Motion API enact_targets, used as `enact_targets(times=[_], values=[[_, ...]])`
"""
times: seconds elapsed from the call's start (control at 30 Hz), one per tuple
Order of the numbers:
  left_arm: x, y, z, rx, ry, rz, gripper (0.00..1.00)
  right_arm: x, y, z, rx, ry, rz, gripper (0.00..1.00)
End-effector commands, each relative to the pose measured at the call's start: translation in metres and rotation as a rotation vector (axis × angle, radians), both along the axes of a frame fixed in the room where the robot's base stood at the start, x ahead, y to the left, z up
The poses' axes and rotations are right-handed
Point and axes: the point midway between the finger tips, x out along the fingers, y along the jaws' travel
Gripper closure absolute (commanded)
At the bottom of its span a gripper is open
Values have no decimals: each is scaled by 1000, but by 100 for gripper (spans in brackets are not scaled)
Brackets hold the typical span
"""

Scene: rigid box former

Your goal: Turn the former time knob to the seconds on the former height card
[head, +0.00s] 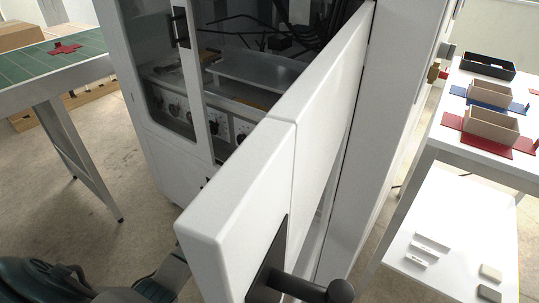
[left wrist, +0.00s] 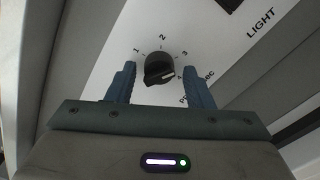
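In the left wrist view a round black knob (left wrist: 159,66) sits on a white panel with the printed numbers 1, 2 and 3 around it. A pale pointer mark on the knob faces the lower right, past the 3. Printing below it is partly hidden, with "sec" partly legible. My left gripper (left wrist: 160,75) is open, its two blue fingers either side of the knob with visible gaps. In the head view that gripper is hidden behind a white door. My right gripper is not in view. I cannot make out a height card.
The white door (head: 240,200) with a black handle (head: 310,288) stands across the middle of the head view. The machine cabinet (head: 150,150) is behind it. A green-topped table (head: 60,62) is at left. A white shelf table (head: 460,170) with boxes stands at right.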

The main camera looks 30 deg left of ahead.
Motion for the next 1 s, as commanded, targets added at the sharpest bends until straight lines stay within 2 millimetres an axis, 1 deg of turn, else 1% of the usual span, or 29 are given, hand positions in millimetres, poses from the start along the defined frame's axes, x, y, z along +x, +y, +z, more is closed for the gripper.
enact_targets(times=[0.27, 0.4, 0.47, 0.5, 0.57, 0.7, 0.9, 1.0], values=[[0, 0, 1, 0, -1, 0, 49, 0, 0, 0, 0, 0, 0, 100], [-7, 2, 1, 1, 0, 0, 49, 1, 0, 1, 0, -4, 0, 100], [-14, 3, 1, 2, 1, 0, 49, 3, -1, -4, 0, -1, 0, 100], [-20, 4, 1, 2, 0, 1, 49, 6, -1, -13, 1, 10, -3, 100], [-31, 4, 2, 2, 0, 0, 49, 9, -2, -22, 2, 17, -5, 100], [-59, 8, 2, 2, 1, -1, 49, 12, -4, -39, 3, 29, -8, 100], [-91, 13, 0, 2, 1, 0, 49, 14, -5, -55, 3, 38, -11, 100], [-100, 14, 1, 2, 0, 0, 49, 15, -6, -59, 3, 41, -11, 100]])
